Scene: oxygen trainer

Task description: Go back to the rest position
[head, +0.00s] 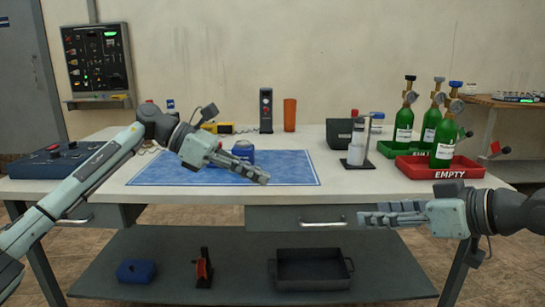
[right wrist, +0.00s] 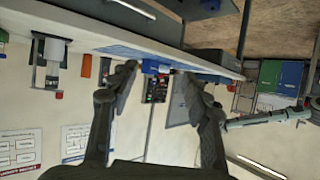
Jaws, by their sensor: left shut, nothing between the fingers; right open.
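My left gripper (head: 248,171) is shut and empty. It hangs above the blue mat (head: 295,170) on the table, in front of a blue rounded object (head: 243,150) that it partly hides. My right gripper (head: 375,215) is in front of the table's front edge at the right, pointing left, with nothing in it. In the right wrist view its two fingers (right wrist: 155,85) stand wide apart, with the table edge and wall beyond them.
Green cylinders (head: 403,125) stand at the table's right, with a red tray marked EMPTY (head: 450,173). A white bottle on a stand (head: 357,152), an orange cup (head: 290,114) and a blue panel box (head: 70,158) are also on the table. A dark tray (head: 312,284) lies on the lower shelf.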

